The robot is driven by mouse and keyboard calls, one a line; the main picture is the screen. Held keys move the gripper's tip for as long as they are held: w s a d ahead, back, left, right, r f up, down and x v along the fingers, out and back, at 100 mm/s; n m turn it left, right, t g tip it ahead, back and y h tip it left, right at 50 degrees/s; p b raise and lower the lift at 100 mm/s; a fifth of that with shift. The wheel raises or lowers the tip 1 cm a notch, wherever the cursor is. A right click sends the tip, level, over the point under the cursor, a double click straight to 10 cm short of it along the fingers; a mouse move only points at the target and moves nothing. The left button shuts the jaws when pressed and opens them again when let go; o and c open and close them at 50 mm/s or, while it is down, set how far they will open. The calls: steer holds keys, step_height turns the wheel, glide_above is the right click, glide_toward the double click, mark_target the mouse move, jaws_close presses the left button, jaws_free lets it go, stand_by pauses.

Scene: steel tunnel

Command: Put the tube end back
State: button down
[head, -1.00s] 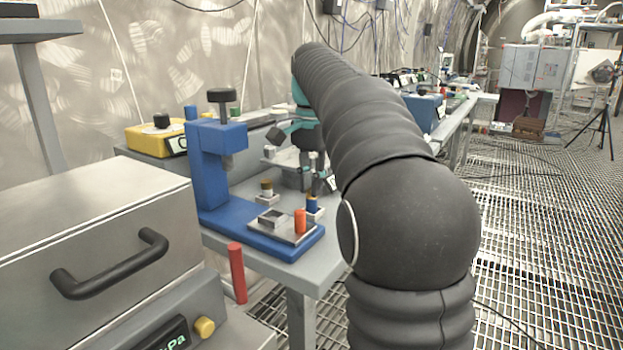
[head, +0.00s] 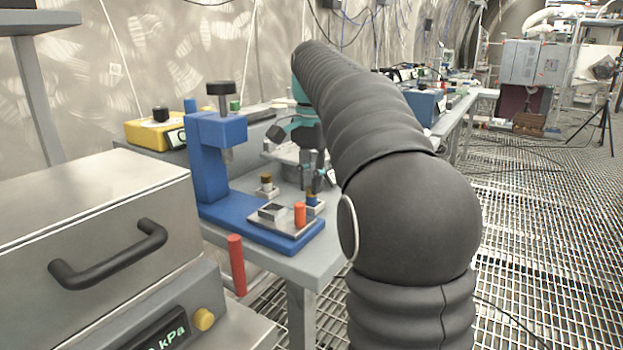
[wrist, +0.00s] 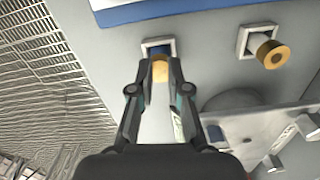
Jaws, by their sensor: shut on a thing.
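My gripper (wrist: 160,75) is shut on a brass-coloured tube end (wrist: 160,66), whose near end shows between the two fingertips in the wrist view. A small square pale holder (wrist: 146,43) is just beyond the fingertips, with dark blue inside its rim. In the head view the blue part (head: 312,197) stands at this holder, right beside my fingertips. How deep the tube end sits in the holder cannot be told. A second pale holder (wrist: 243,40) to the right bears another brass cylinder (wrist: 271,54), which also shows in the head view (head: 266,181).
A blue press (head: 209,160) stands left of the holders, with an orange cylinder (head: 300,214) on its plate. A metal plate with a round part (wrist: 240,130) lies near my gripper. A grey box with a black handle (head: 100,225) fills the near left.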

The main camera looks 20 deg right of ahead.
steer(key=c, duration=1.1)
jaws_free()
steer(key=shift+o, duration=0.2)
steer(key=shift+r, duration=0.1)
steer(key=shift+d+r, duration=0.1)
steer(key=shift+r, duration=3.5)
